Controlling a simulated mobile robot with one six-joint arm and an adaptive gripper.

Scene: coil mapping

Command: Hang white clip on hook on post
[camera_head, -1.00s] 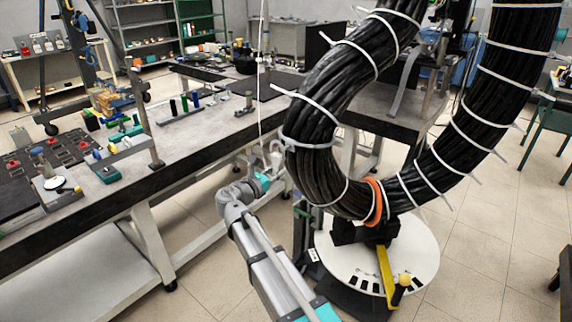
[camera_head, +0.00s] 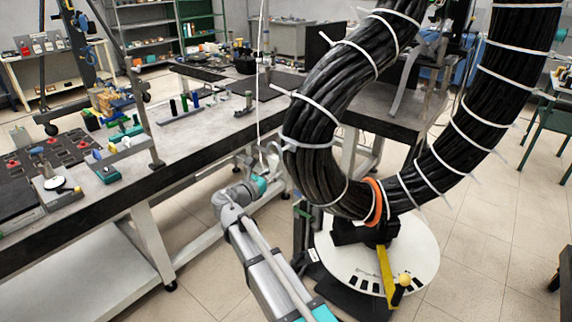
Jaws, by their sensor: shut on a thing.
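My gripper (camera_head: 267,160) is small in view at the end of my grey and teal arm, just left of the big black cable coil (camera_head: 316,125). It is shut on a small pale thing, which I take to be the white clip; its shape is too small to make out. A thin white line (camera_head: 260,110) rises from the gripper area to the top of the picture. The hook on the post cannot be clearly made out.
The long workbench (camera_head: 190,128) with tools lies left of and behind my gripper. The coil, bound with white ties and an orange band (camera_head: 374,202), stands over a white round base (camera_head: 405,262) with a yellow lever (camera_head: 386,268). Open floor shows at right.

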